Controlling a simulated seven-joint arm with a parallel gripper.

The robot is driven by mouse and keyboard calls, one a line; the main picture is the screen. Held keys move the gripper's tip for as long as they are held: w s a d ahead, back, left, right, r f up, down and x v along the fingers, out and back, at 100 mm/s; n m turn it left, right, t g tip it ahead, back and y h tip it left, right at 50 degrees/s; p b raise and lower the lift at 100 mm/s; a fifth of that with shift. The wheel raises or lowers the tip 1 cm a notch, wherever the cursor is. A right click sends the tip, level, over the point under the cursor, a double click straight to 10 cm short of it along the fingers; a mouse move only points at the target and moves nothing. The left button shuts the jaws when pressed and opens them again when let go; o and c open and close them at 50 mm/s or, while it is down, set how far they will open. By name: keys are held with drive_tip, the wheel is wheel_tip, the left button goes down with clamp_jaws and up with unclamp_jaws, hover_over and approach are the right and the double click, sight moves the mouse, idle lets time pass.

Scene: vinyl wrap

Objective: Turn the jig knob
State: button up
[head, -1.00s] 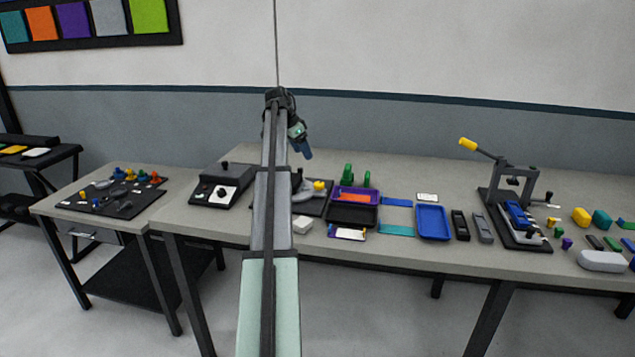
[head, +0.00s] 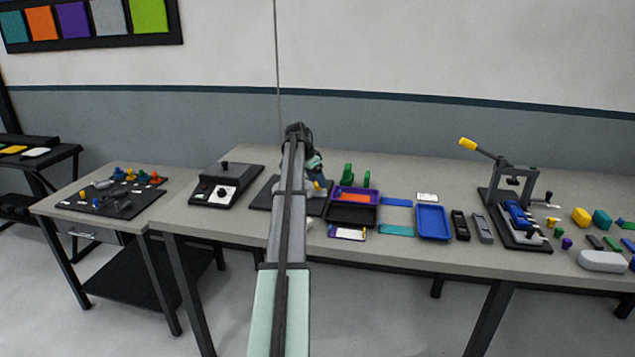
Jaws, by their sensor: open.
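The jig is a black base plate (head: 262,194) on the long bench, left of the stacked trays. My arm crosses in front of it and hides most of it, including its grey round part. A small bit of its yellow knob (head: 317,184) shows beside my gripper. My gripper (head: 319,190) is low over the right part of the jig, its fingers pointing down beside the yellow knob. The jaws are open, and nothing shows held in them. I cannot tell whether the fingers touch the knob.
A black box with a white dial (head: 222,193) stands left of the jig. Purple and black trays (head: 352,212) and green posts (head: 348,172) are close on the right. A blue tray (head: 433,222) and a lever press (head: 515,190) stand farther right.

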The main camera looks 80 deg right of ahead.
drive_tip(key=shift+x, duration=0.75)
drive_tip(key=c, duration=1)
drive_tip(key=shift+c, duration=0.2)
